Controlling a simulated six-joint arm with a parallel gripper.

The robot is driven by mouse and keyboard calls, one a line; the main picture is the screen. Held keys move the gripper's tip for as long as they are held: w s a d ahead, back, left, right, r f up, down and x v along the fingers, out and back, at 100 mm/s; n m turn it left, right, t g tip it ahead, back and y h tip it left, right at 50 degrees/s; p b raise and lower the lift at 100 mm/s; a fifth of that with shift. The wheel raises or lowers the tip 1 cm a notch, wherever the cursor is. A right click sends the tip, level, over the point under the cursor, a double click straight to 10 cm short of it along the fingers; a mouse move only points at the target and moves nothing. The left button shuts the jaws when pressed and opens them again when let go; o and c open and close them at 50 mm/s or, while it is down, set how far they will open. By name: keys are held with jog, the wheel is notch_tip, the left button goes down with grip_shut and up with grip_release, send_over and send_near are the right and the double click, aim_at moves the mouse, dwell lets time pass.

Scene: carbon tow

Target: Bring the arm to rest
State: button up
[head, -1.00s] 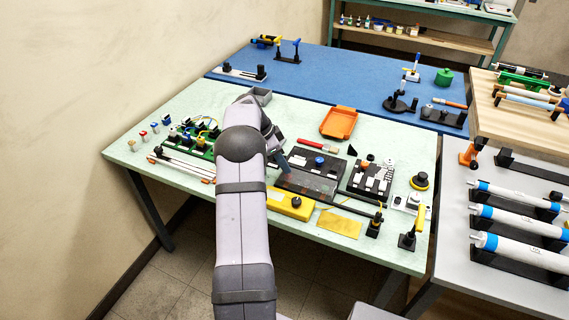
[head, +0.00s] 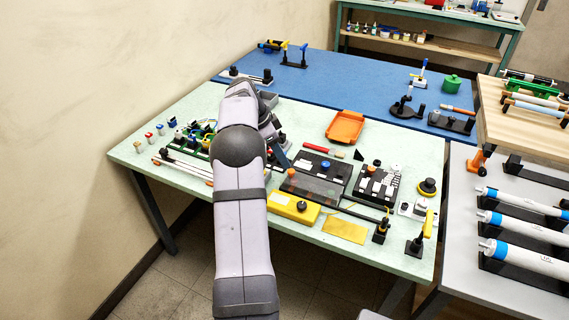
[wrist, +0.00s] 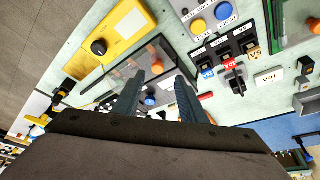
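My gripper (wrist: 158,92) points down over the pale green bench (head: 160,120). In the wrist view its two dark fingers stand apart, with nothing visible held between them. In the head view my arm covers most of the gripper; one blue-grey finger shows just left of the black panel with the clear cover (head: 318,180). I cannot tell its exact height, but it appears clear of the bench items.
A yellow box with a black knob (head: 294,207) and a yellow sheet (head: 345,230) lie near the front edge. An orange tray (head: 345,126), black switch panel (head: 377,186) and upright yellow-handled tool (head: 426,226) stand right. The blue bench (head: 340,85) has clear room.

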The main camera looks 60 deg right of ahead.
jog(key=shift+v, duration=0.75)
jog(key=w+a+n+t, duration=0.1)
jog(key=w+a+n, duration=0.3)
jog(key=a, duration=0.5)
jog(key=w+a+n+t+y+p, duration=0.1)
jog(key=w+a+n, duration=0.4)
jog(key=a, duration=0.4)
jog(key=w+a+n, duration=0.4)
jog(key=a, duration=0.5)
jog(key=s+a+n+t+y+p, duration=0.1)
jog(key=s+a+n, duration=0.2)
jog(key=a+n, duration=0.8)
jog(key=s+a+f+n+y, duration=0.1)
jog(key=s+a+f+n, duration=0.1)
jog(key=s+a, duration=0.45)
jog(key=s+a+f+n, duration=0.1)
jog(key=s+a, duration=0.3)
jog(key=a, duration=0.5)
notch_tip(320, 180, down, 15)
jog(key=b, duration=1.4)
jog(key=shift+w+d, duration=0.15)
